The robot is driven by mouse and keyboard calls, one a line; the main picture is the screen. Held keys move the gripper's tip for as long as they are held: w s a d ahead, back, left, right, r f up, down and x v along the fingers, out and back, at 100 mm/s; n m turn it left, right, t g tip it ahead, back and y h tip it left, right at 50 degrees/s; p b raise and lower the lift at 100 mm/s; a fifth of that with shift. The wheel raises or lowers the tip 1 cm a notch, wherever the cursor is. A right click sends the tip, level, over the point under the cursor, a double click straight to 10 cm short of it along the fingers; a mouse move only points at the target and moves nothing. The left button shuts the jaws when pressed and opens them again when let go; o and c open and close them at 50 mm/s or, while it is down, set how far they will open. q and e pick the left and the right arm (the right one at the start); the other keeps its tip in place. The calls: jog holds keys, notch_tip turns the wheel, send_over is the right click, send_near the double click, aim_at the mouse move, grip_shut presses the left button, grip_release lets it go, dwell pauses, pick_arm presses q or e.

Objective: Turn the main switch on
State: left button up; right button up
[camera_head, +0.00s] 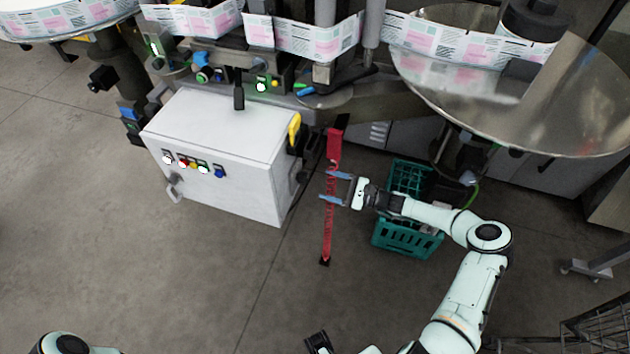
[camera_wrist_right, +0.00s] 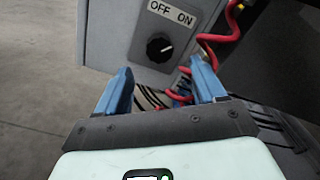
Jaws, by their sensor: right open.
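The main switch (camera_wrist_right: 159,47) is a round black knob on a grey panel in the right wrist view. A label reading OFF and ON sits just above it, OFF to the left and ON to the right. A small light mark shows on the knob, but its setting is hard to read. My right gripper (camera_head: 334,187) is open and empty, to the right of the white cabinet (camera_head: 228,134). In the right wrist view its blue fingertips (camera_wrist_right: 161,77) are spread, with the knob beyond and between them, apart from both. In the head view I cannot make out the knob.
A red hanging strip (camera_head: 328,225) shows by my right fingers. A teal crate (camera_head: 408,240) stands beneath my right forearm. Red cable (camera_wrist_right: 215,45) runs right of the knob. The cabinet front has several coloured buttons (camera_head: 193,163). Floor in front is clear.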

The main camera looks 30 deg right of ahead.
pick_arm(q)
jog(key=shift+f, duration=0.15)
pick_arm(e)
jog(key=v, duration=0.6)
